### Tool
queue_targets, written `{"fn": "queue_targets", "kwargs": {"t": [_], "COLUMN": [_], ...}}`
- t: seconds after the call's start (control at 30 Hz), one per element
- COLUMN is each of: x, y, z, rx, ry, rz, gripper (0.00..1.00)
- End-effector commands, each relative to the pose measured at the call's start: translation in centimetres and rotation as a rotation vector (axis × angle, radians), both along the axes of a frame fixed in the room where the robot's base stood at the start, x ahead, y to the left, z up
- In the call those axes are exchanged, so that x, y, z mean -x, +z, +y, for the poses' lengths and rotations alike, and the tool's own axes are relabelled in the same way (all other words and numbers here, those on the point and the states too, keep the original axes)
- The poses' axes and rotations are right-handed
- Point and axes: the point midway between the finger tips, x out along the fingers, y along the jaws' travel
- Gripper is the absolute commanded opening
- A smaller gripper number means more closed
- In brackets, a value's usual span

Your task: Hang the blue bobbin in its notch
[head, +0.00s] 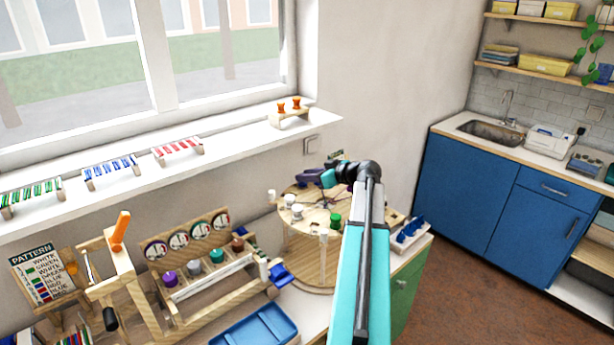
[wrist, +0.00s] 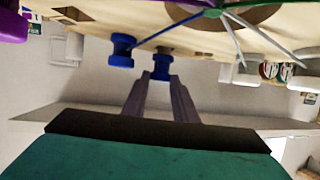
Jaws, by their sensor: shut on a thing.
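My gripper (head: 312,177) is at the far side of the round wooden braiding disc (head: 312,203), its purple fingers pointing left. In the wrist view my gripper (wrist: 160,85) is shut on a blue bobbin (wrist: 161,68) just at the disc's rim (wrist: 200,45). A blue thread runs from that side towards the disc's centre. I cannot tell whether the thread sits in a notch. Another blue bobbin (wrist: 122,50) hangs at the rim to its left. The held bobbin is not clearly visible in the head view.
White bobbins (wrist: 226,72) hang at the rim on the right. A green bobbin (head: 335,220) shows at the disc's near side. A white tray (head: 412,240) with blue pieces stands to the right. A wooden rack (head: 205,275) with coloured spools stands to the left.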

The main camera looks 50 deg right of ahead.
Motion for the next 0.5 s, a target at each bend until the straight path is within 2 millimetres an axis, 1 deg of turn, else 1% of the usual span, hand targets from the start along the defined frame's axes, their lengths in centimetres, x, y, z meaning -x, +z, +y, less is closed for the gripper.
{"fn": "queue_targets", "kwargs": {"t": [0.2,0.5], "x": [-0.01,-0.03], "y": [-0.85,-0.99], "z": [0.04,0.04], "rx": [0.000,0.001], "ry": [0.000,0.001], "rz": [0.000,0.000], "gripper": [0.03,0.03]}}
